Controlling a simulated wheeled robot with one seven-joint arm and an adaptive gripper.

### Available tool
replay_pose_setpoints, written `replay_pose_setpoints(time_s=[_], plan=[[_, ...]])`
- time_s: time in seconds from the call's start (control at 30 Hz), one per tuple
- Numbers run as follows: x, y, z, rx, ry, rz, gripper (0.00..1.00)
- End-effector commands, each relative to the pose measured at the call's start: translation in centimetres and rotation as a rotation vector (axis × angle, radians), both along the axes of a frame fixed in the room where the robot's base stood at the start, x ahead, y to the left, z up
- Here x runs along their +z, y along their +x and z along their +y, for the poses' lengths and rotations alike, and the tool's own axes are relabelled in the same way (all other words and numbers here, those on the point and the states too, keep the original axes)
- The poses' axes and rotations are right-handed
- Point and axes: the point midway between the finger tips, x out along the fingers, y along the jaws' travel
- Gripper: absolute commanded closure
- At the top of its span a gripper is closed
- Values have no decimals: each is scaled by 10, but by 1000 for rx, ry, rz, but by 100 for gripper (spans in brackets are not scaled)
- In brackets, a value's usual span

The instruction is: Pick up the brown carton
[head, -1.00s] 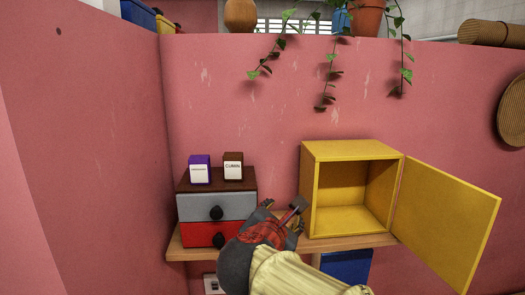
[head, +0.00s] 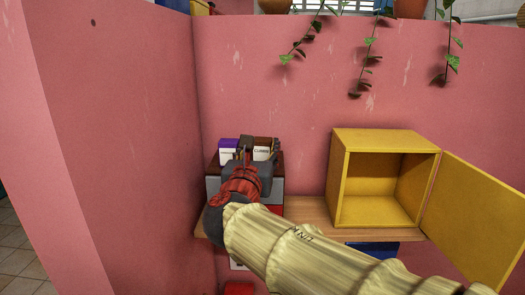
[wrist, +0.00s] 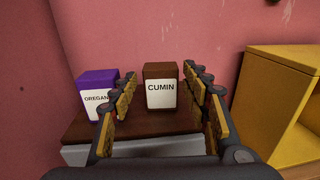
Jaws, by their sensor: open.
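The brown carton (wrist: 161,88) has a white label reading CUMIN and stands upright on the dark brown top of a small drawer unit (wrist: 190,128). In the head view the carton (head: 262,153) shows partly behind my gripper. My gripper (wrist: 158,79) is open, with one finger on each side of the carton in the wrist view. The carton shows between the fingers, farther off, and I see no contact. In the head view my gripper (head: 257,150) is over the front of the drawer unit, pointing at the wall. My arm hides most of the drawer fronts.
A purple carton labelled oregano (wrist: 97,94) stands just left of the brown one, partly behind the left finger. A yellow cabinet (head: 341,190) with its door (head: 475,215) open stands on the wooden shelf (head: 305,212) to the right. Pink walls (head: 270,75) close off the back and left.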

Motion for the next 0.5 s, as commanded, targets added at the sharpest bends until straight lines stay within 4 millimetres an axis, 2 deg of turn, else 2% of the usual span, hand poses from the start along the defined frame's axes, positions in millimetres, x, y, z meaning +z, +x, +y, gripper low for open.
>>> replay_pose_setpoints(time_s=[0.3, 0.5], plan=[[2, 42, -7, -2, 1, 1, 53], [2, 47, -7, -1, 2, 0, 53]])
